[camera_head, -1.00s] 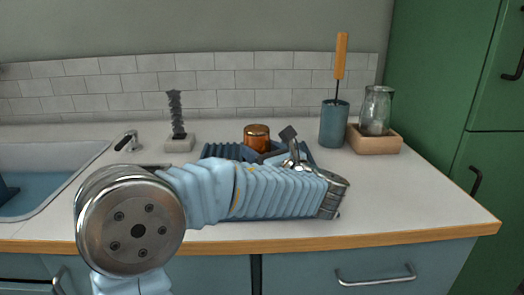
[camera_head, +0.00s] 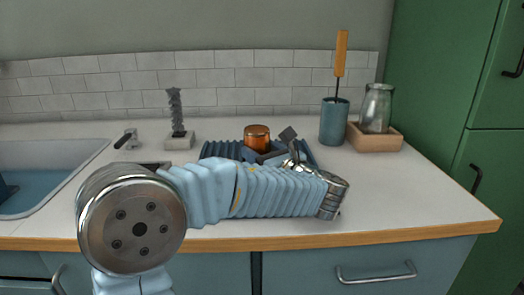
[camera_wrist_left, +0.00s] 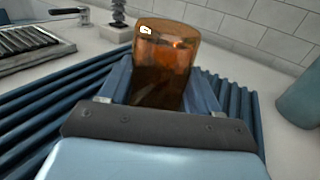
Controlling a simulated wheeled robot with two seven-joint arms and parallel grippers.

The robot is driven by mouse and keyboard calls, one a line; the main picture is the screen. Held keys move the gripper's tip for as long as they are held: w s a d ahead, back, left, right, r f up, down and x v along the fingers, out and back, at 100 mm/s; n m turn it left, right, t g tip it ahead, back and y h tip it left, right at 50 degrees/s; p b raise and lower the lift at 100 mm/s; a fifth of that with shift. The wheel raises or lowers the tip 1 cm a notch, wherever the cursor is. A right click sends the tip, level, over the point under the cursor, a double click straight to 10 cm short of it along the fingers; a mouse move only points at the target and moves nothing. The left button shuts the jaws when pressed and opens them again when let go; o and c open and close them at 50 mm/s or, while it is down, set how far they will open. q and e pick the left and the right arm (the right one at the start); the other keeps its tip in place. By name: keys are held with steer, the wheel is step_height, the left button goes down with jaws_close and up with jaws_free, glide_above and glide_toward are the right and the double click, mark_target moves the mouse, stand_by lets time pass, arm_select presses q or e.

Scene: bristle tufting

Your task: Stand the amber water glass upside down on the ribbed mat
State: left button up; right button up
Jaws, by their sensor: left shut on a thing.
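The amber water glass (camera_head: 257,137) is over the blue ribbed mat (camera_head: 222,150), with a flat, closed-looking end facing up. In the left wrist view the glass (camera_wrist_left: 165,62) sits between the two blue fingers of my left gripper (camera_wrist_left: 160,88), which is shut on it. The ribbed mat (camera_wrist_left: 240,112) spreads out on both sides of the fingers there. In the head view my left gripper (camera_head: 262,155) shows behind my forearm, at the glass's lower part. The glass's lower rim is hidden, so I cannot tell whether it touches the mat. My right gripper is not in view.
A blue cup (camera_head: 334,122) with an orange-handled tool stands right of the mat. Farther right, a clear jar (camera_head: 376,108) stands in a wooden tray (camera_head: 375,140). A dark brush on a block (camera_head: 179,143), a tap (camera_head: 128,139) and the sink (camera_head: 50,170) are left. The right counter is clear.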

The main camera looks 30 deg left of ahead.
arm_select(q)
steer(key=o, duration=1.4)
